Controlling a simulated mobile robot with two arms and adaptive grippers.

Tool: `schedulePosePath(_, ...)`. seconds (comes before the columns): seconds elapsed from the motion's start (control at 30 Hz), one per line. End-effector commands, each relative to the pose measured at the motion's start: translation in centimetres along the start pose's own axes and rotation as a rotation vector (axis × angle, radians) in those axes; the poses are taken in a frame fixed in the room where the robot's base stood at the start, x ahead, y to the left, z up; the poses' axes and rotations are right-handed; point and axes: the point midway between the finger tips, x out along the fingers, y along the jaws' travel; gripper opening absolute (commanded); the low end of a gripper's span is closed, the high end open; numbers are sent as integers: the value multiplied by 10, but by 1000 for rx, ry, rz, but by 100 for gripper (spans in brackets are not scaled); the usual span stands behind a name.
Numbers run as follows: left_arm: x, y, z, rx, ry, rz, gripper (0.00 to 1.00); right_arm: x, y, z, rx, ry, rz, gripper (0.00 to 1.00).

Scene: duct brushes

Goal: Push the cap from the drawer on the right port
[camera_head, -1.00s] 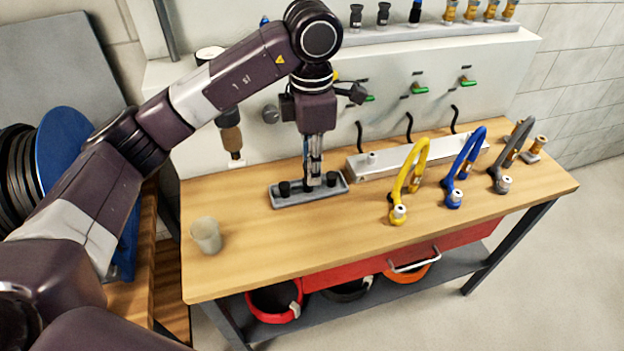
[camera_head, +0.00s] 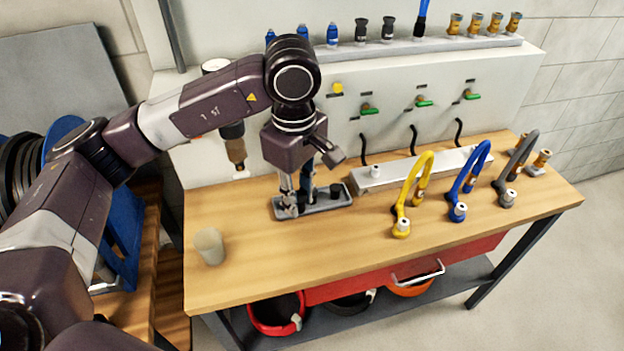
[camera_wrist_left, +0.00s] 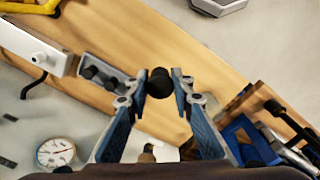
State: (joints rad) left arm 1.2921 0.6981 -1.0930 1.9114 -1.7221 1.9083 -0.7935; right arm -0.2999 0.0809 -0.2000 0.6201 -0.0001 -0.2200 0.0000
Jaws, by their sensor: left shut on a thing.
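My left gripper (camera_head: 291,207) is tilted above the left end of a grey tray (camera_head: 325,205) on the wooden bench. In the left wrist view its two fingers (camera_wrist_left: 160,80) are closed on a round black cap (camera_wrist_left: 159,86). The tray also shows there (camera_wrist_left: 123,75), beside the fingers, with black caps (camera_wrist_left: 90,72) standing in it. A white port block (camera_head: 400,174) lies behind the hoses, with a white fitting (camera_head: 375,171) at its left end; its right end is partly hidden by hoses. The red drawer (camera_head: 465,256) is under the bench top. My right gripper is not in view.
Yellow (camera_head: 406,190), blue (camera_head: 461,185) and grey (camera_head: 520,155) looped hoses stand upright on the bench right of the tray. A pale cup (camera_head: 209,246) stands at the front left. The front middle of the bench is clear.

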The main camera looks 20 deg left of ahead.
Motion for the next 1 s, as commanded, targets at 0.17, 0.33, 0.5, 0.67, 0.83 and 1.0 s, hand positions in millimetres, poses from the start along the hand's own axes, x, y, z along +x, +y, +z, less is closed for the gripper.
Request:
schedulePosePath(0.17,12,-37,2,478,0,-3,2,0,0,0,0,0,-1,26)
schedulePosePath(0.33,22,-70,7,873,-15,-12,2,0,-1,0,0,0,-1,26)
schedulePosePath(0.5,27,-91,11,1123,-32,-15,2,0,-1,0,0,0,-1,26)
schedulePosePath(0.67,29,-99,13,1214,-39,-15,2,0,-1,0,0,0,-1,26)
schedulePosePath(0.83,29,-99,13,1223,-40,-15,2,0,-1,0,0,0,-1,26)
schedulePosePath(1.0,29,-99,13,1221,-40,-15,2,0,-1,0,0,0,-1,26)
